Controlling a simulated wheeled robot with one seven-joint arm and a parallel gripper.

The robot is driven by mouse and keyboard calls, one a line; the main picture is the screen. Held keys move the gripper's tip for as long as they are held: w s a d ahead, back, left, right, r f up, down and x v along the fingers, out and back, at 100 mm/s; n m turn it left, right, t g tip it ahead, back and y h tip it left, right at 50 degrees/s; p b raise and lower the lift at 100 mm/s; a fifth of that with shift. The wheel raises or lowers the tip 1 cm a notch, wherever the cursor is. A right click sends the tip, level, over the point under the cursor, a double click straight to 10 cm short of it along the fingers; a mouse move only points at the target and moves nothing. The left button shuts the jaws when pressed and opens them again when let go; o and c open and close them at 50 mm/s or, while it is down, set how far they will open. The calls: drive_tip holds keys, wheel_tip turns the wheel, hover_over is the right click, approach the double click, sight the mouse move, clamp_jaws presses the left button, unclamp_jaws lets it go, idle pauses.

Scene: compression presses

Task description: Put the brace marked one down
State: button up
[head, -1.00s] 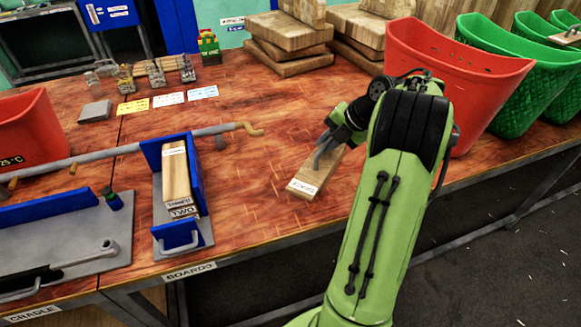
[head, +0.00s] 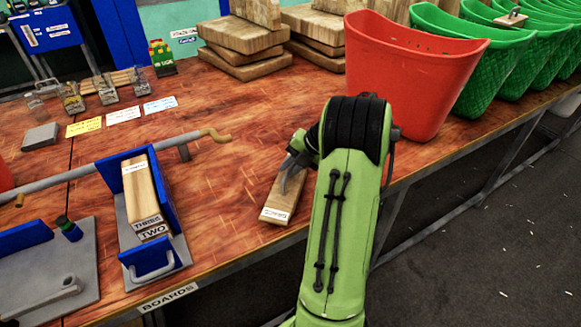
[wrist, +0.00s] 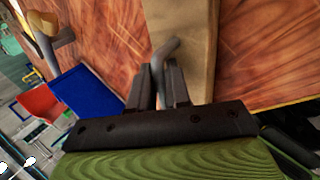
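A pale wooden brace (head: 270,214) with a white label lies at or just above the front of the table. Its label is too small to read. My gripper (head: 291,167) is at its far end, partly hidden behind my arm. In the wrist view the brace (wrist: 190,25) stretches away under the fingers. A grey bent handle stands on it between them. My gripper (wrist: 160,75) appears shut on this handle. I cannot tell whether the brace fully touches the table.
A blue-walled press (head: 168,200) to the left holds stacked boards marked THREE and TWO (head: 150,226). A red bin (head: 400,85) and green bins (head: 480,80) stand to the right. Thick wooden blocks (head: 245,35) are stacked behind. The table around the brace is clear.

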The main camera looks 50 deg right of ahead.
drive_tip(key=o, duration=0.4)
drive_tip(key=p+v, duration=0.5)
drive_tip(key=v, duration=0.7)
drive_tip(key=w+a+r+m, duration=0.2)
drive_tip(key=a+r+m, duration=0.1)
drive_tip(key=a, duration=0.3)
drive_tip(key=w+a+r+m, duration=0.2)
drive_tip(key=w+a+r, duration=0.1)
drive_tip(key=a, duration=0.2)
drive_tip(key=s+a+r+m+h, duration=0.1)
drive_tip(key=s+a+r+m, duration=0.15)
drive_tip(key=a+m, duration=0.75)
drive_tip(key=s+a+f+m+h, duration=0.2)
drive_tip(key=s+a+f+m, duration=0.1)
drive_tip(key=s+a+m, duration=0.5)
drive_tip(key=s+a, duration=0.3)
drive_tip(key=s, duration=0.3)
drive_tip(key=shift+f+b, duration=0.25)
drive_tip(key=shift+b, duration=0.05)
drive_tip(key=shift+s+a+r, duration=0.1)
drive_tip(key=shift+s, duration=0.05)
